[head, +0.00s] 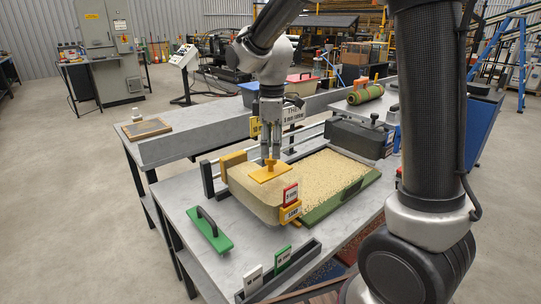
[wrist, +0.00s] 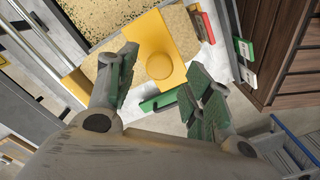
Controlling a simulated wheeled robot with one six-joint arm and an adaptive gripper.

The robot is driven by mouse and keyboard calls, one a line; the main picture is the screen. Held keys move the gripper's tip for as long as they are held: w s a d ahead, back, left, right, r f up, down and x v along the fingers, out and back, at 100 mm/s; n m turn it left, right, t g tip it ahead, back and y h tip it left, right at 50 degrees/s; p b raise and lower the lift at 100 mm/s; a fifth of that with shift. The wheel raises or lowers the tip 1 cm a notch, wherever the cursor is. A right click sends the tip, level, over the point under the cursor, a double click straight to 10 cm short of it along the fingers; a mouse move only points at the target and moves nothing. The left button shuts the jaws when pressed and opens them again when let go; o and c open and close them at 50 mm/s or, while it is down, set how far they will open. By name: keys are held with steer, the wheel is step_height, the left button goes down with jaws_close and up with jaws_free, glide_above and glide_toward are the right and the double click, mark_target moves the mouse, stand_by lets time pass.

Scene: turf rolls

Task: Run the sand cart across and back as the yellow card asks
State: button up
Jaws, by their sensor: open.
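The sand cart (head: 252,196) is a tan, sand-filled box at the left end of the green-edged sand bed (head: 352,187). On its top is a yellow plate with a round knob (head: 269,172); this yellow knob (wrist: 160,66) also shows in the wrist view. My gripper (head: 270,158) points down just above the knob. Its open fingers (wrist: 160,72) appear on either side of the knob in the wrist view; contact cannot be told. A red-edged card (head: 290,194) stands at the cart's front corner.
A green float (head: 208,231) lies on the bench left of the cart. A dark block (head: 357,139) stands at the bed's far end. Rails (head: 305,139) run behind the bed. A card holder (head: 283,270) sits at the front edge. A rolled turf (head: 366,94) lies behind.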

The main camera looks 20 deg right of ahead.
mark_target(272, 160)
step_height(272, 160, down, 5)
steer(key=shift+r, duration=0.1)
jaws_close()
stand_by(0.3)
